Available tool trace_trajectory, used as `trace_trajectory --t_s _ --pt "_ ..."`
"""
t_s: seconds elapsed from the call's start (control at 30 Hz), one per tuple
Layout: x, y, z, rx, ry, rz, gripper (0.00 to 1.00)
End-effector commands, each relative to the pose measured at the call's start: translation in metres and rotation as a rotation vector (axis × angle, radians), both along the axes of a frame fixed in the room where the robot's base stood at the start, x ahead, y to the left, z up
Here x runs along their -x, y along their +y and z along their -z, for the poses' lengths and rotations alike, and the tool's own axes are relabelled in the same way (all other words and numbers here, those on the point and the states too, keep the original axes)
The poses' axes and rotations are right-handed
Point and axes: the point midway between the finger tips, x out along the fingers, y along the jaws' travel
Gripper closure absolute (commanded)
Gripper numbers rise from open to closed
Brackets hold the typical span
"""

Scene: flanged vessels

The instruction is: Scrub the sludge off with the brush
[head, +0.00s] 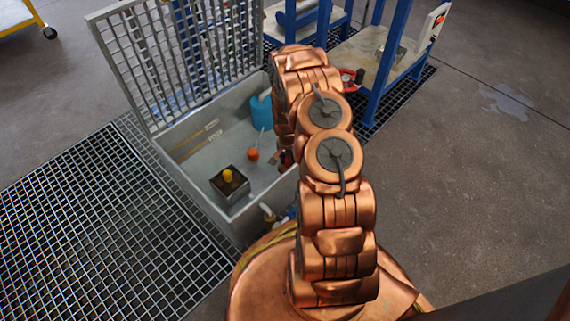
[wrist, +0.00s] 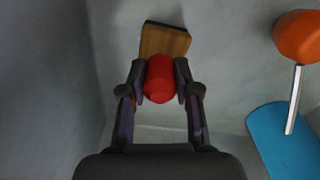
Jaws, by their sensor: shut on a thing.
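My gripper (wrist: 160,80) is shut on the red handle (wrist: 160,80) of a brush in the wrist view. The brush's wooden block (wrist: 165,42) is just beyond the fingertips, with a dark edge on its far side. Its bristles are hidden. The brush is inside a grey open vessel (head: 182,128), close to its pale inner surface; contact cannot be told. In the head view my arm hides most of the gripper and brush. Brownish strips (head: 193,143) show on the vessel's inner wall; I cannot tell whether they are sludge.
A grated lid (head: 180,55) stands open behind. A blue-framed bench (head: 375,75) is at back right; floor grating (head: 90,220) is left.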

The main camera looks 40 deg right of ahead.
Motion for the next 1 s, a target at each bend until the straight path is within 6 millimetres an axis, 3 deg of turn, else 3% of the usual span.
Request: trace_trajectory --t_s 1.0 --pt "-0.007 -0.046 -0.001 0.001 -0.001 0.001 1.00"
